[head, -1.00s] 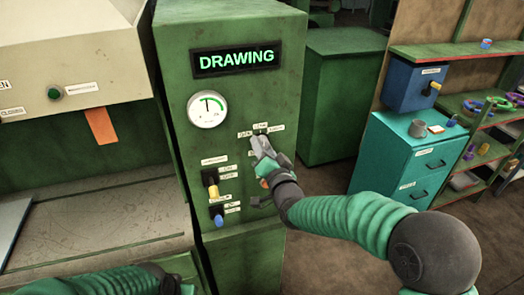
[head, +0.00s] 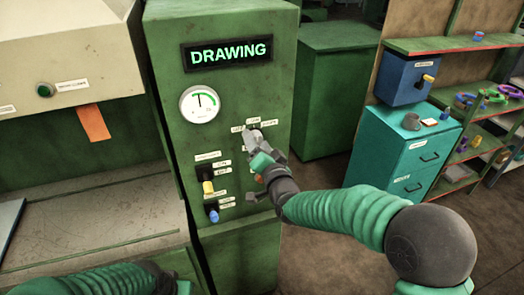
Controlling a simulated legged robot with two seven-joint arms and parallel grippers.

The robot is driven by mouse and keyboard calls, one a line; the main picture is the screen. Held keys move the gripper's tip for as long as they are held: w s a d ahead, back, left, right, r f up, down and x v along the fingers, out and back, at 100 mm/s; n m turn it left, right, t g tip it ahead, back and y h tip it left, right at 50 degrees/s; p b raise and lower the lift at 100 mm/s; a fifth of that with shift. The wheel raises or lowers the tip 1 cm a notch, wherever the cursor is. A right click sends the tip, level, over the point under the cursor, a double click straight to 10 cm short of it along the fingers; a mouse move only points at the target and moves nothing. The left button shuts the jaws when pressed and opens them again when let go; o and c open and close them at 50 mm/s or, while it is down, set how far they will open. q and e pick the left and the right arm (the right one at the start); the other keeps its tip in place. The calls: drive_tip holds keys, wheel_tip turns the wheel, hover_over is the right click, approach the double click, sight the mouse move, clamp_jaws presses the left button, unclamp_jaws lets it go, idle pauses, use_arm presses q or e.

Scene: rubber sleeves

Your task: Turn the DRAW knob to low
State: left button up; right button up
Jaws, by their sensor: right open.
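The green control cabinet (head: 225,160) stands in the middle, with a lit DRAWING sign (head: 228,52) and a round white gauge (head: 200,103) whose needle points about straight up. Several small white labels (head: 254,121), too small to read, surround a dark knob mostly hidden by my right gripper (head: 252,138). This gripper is open, with its fingertips at the knob; whether they touch it I cannot tell. I cannot read which knob is DRAW. My left arm crosses the bottom left; its gripper is out of the picture.
Lower on the cabinet are a yellow-handled switch (head: 208,187) and a blue-handled one (head: 213,215). A beige hood (head: 70,45) and a worktop (head: 90,235) are at left. A teal drawer cabinet (head: 405,150), a blue box (head: 405,85) and shelves (head: 455,45) stand right.

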drive_tip(key=b+v, duration=0.2)
drive_tip(key=v, duration=1.4)
drive_tip(key=shift+s+b, duration=0.3)
drive_tip(key=shift+b, duration=0.1)
drive_tip(key=shift+d, duration=0.1)
drive_tip(key=s+d+f+n+g+h, duration=0.1)
drive_tip(key=s+d+f+g+h, duration=0.2)
drive_tip(key=f, duration=0.4)
drive_tip(key=d+f+n+g+h, duration=0.1)
drive_tip(key=d+f+g, duration=0.25)
drive_tip(key=f, duration=0.25)
drive_tip(key=s+d+f+n+g, duration=0.1)
drive_tip(key=s+d+f+g, duration=0.3)
drive_tip(key=s, duration=0.3)
drive_tip(key=s+d+f+n+g+h, duration=0.1)
drive_tip(key=s+d+f+n+g, duration=0.1)
drive_tip(key=s+d+f+g, duration=0.2)
drive_tip(key=s+f, duration=0.3)
drive_tip(key=s, duration=0.1)
drive_tip(key=shift+s+h, duration=0.3)
drive_tip(key=shift+s, duration=0.05)
